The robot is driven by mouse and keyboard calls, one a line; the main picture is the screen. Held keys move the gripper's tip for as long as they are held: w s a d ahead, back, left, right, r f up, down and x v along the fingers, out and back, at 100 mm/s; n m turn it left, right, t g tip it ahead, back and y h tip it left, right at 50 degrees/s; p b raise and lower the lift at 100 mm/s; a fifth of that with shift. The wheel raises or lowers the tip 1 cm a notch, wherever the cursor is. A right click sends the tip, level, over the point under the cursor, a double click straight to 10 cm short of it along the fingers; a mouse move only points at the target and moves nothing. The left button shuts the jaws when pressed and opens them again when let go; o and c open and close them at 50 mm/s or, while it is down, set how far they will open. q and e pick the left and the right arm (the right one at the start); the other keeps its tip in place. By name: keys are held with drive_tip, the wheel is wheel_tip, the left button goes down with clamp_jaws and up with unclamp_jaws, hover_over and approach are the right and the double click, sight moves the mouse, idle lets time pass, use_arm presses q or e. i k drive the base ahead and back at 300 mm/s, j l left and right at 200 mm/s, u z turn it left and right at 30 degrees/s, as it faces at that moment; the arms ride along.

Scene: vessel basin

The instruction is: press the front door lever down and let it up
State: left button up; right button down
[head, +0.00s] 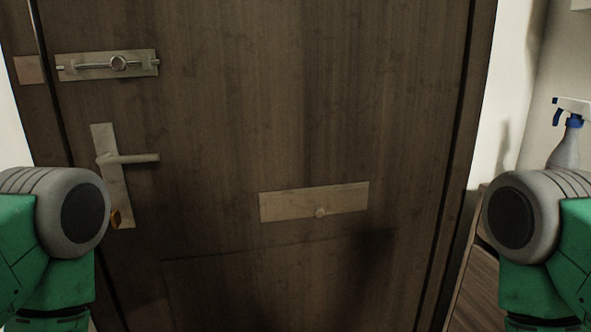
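The front door (300,110) is dark brown wood and fills most of the head view; it looks closed. Its metal lever (135,158) is on the left side of the door, on an upright backplate (107,150), and points right, about level. A small brass-coloured piece (116,218) sits near the bottom of the plate. Parts of my two green and grey arms show at the lower left and lower right. Neither gripper is in view, and nothing of mine is seen touching the lever.
A slide bolt (118,64) is mounted above the lever. A metal mail-slot plate (315,202) with a small knob is at the door's middle. A spray bottle (566,150) stands at the right beside the doorway, partly hidden by my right arm. The space before the door's middle is clear.

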sight(105, 159)
drive_tip(key=i+j+u, duration=0.15)
drive_tip(key=u, duration=0.3)
drive_tip(key=i+u, duration=0.3)
drive_tip(key=u, duration=0.2)
